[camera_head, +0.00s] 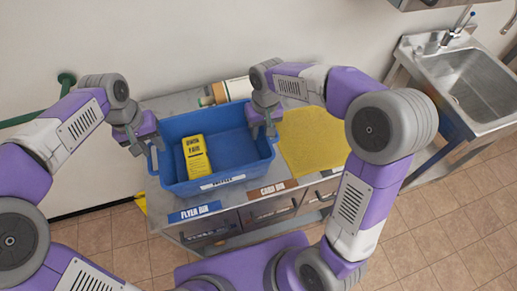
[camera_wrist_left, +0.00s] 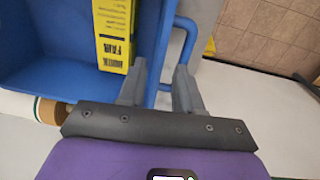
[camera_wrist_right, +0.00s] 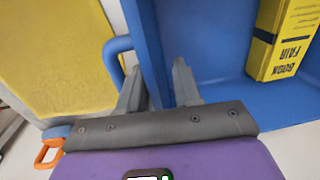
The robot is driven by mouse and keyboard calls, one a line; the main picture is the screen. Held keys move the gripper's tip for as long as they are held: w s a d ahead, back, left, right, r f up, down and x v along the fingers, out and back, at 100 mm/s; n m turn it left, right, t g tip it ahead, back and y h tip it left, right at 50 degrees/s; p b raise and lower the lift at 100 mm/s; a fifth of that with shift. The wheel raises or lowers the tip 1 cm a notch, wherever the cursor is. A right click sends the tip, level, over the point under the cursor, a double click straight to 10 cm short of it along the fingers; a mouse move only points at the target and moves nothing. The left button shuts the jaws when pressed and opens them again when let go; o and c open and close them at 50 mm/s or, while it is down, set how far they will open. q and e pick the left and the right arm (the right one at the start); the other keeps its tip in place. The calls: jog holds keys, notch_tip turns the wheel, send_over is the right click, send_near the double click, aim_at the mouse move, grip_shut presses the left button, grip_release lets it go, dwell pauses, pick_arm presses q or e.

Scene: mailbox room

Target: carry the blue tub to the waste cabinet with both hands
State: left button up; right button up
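The blue tub (camera_head: 228,172) sits on a metal counter, with a yellow "BOOK FAIR" box (camera_head: 196,157) inside it. My left gripper (camera_head: 146,147) is at the tub's left end. In the left wrist view its fingers (camera_wrist_left: 160,85) are apart, on either side of the tub wall and handle (camera_wrist_left: 190,38). My right gripper (camera_head: 263,132) is at the right end. In the right wrist view its fingers (camera_wrist_right: 160,80) are apart and straddle the tub's end wall (camera_wrist_right: 148,45), near the handle (camera_wrist_right: 112,50). Firm contact is not visible. I cannot identify a waste cabinet.
The counter (camera_head: 180,103) also holds a yellow sheet (camera_head: 312,140) right of the tub and a rolled tube (camera_head: 232,90) behind it. Labelled drawers (camera_head: 270,208) face me below. A steel sink (camera_head: 466,85) stands at the right. Tiled floor (camera_head: 440,240) is clear at the right.

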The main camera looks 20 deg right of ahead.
notch_tip(320, 180, up, 10)
jog(key=shift+d+r, duration=0.25)
jog(key=shift+d, duration=0.15)
dwell(0.4)
